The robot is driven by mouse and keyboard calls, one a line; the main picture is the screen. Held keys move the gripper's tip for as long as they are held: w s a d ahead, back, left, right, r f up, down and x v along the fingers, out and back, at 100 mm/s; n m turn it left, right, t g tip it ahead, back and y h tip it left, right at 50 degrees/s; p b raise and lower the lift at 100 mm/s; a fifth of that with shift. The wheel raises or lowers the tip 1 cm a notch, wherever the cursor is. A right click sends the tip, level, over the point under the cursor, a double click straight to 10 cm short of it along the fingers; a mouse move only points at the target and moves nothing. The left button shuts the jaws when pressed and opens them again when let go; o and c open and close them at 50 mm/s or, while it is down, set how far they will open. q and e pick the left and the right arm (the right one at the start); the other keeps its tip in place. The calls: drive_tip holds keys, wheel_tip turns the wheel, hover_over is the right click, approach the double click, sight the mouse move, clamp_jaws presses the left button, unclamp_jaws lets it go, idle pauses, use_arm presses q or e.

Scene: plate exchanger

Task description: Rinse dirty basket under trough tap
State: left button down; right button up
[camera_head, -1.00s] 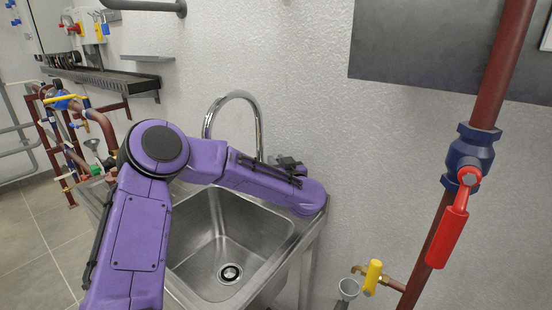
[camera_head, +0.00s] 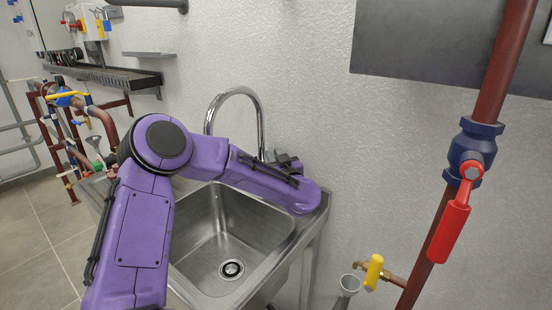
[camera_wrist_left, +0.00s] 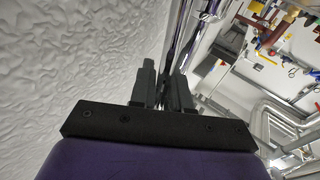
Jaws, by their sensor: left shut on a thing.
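The trough is a steel sink (camera_head: 205,268) against the wall, its basin empty, with a round drain at the bottom. The chrome gooseneck tap (camera_head: 235,91) rises behind it, and no water shows at its spout. My left arm reaches across the sink's back edge. My left gripper (camera_head: 287,161) is at the wall, just right of the tap's foot. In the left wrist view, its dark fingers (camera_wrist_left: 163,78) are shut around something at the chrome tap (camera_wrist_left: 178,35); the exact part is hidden. No basket shows. My right gripper is out of view.
A brown pipe with a blue valve and red lever (camera_head: 450,222) runs up the right side. A yellow-handled tap (camera_head: 373,272) sits low beside it. A shelf (camera_head: 112,77) and pipework (camera_head: 60,130) are at the left. The basin's inside is clear.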

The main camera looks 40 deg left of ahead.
use_arm(q)
drive_tip(key=c, duration=1.4)
unclamp_jaws()
drive_tip(key=shift+c, duration=0.2)
drive_tip(key=b+v, duration=0.1)
drive_tip(key=v, duration=0.9)
drive_tip(key=shift+d, duration=0.25)
drive_tip(key=shift+s, duration=0.1)
